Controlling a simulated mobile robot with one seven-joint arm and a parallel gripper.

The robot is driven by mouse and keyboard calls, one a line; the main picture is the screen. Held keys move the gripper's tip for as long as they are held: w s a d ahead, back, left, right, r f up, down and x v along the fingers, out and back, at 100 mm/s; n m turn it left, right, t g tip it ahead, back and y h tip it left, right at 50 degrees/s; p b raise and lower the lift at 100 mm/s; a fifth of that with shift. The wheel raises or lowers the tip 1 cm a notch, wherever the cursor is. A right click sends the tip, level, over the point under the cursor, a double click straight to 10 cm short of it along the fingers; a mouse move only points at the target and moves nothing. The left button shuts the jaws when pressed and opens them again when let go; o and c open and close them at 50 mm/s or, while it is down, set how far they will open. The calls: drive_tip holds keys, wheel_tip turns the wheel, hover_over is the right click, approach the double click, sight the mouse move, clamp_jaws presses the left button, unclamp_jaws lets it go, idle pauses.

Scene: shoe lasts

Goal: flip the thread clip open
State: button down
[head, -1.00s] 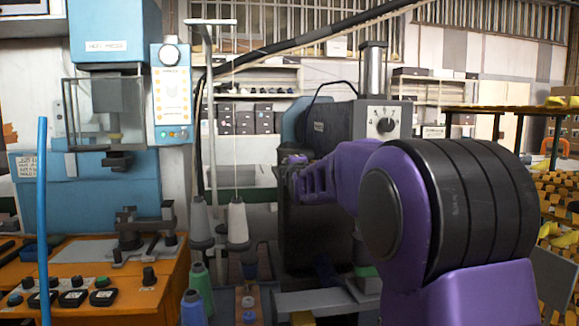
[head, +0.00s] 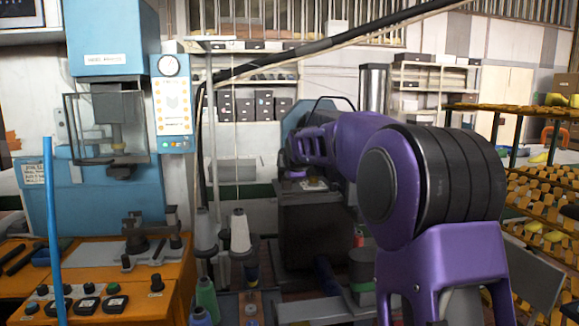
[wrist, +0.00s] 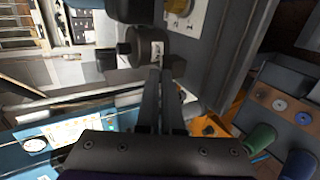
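My gripper (wrist: 160,72) points up the wrist view, its two long dark fingers close together with nothing seen between them. Its tips are by a dark grey cylindrical part (wrist: 142,56) with a small white label and a dark knob at its left. I cannot tell whether this part is the thread clip, or whether the tips touch it. In the head view my purple arm reaches to the dark machine (head: 310,228), and the gripper itself is hard to make out there.
Thread cones (head: 240,232) and a green spool (head: 206,298) stand left of the machine; spools also show at lower right in the wrist view (wrist: 260,138). A blue press (head: 108,190) stands at left. A rack of shoe lasts (head: 545,190) is at right.

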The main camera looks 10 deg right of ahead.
drive_tip(key=shift+w+r+g, duration=0.35)
drive_tip(key=shift+r+g, duration=0.1)
drive_tip(key=shift+g, duration=0.55)
drive_tip(key=shift+w+r+g, duration=0.45)
drive_tip(key=shift+w+g, duration=0.2)
drive_tip(key=shift+g, duration=0.55)
drive_tip(key=shift+s+g, duration=0.15)
drive_tip(key=shift+g, duration=0.15)
drive_tip(key=c, duration=1.3)
unclamp_jaws()
drive_tip(key=shift+c, duration=0.2)
drive_tip(key=v, duration=1.2)
